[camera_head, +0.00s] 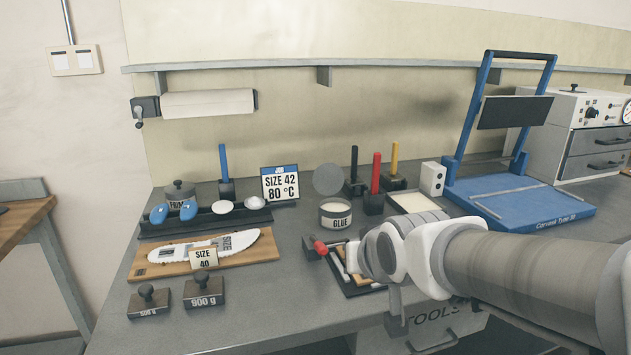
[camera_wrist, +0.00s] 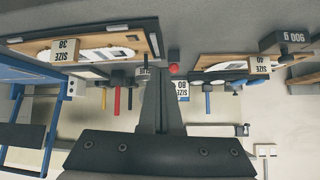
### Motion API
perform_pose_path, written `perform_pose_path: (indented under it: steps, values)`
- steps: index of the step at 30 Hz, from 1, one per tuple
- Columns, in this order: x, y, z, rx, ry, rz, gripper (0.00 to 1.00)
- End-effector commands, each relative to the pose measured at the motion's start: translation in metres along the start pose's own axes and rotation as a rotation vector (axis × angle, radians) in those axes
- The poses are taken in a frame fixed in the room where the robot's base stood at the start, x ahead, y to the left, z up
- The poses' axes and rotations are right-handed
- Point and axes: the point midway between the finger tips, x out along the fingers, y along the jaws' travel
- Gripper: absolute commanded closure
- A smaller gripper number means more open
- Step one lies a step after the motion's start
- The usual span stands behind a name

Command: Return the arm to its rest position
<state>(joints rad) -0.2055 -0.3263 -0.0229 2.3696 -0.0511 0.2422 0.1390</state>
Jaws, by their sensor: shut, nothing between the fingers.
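My arm reaches in from the right edge in the head view, bent over the front of the grey bench (camera_head: 240,305). Its wrist end covers part of a dark tray with a wooden board (camera_head: 350,283). My gripper cannot be made out clearly in the head view. In the wrist view, which is upside down, my gripper (camera_wrist: 159,76) is shut and empty, with its two dark fingers together. It overlaps the tool row in the picture. The gap between gripper and bench objects cannot be judged.
A red knob (camera_head: 320,247) stands left of my wrist. A glue pot (camera_head: 335,216), coloured-handled tools, and a blue-framed press (camera_head: 520,200) stand behind. A SIZE 40 insole board (camera_head: 160,262) and two weights (camera_head: 204,291) are at left. The front middle of the bench is bare.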

Motion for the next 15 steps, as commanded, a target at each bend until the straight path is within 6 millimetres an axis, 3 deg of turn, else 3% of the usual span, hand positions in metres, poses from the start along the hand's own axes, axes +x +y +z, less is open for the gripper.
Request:
perform_pose_path:
  steps: [6,14,15]
  values:
    - [-0.066,0.037,0.058,0.025,-0.167,0.081,1.00]
    - [-0.128,0.052,0.130,0.053,-0.352,0.129,1.00]
    - [-0.139,0.051,0.118,0.050,-0.360,0.127,1.00]
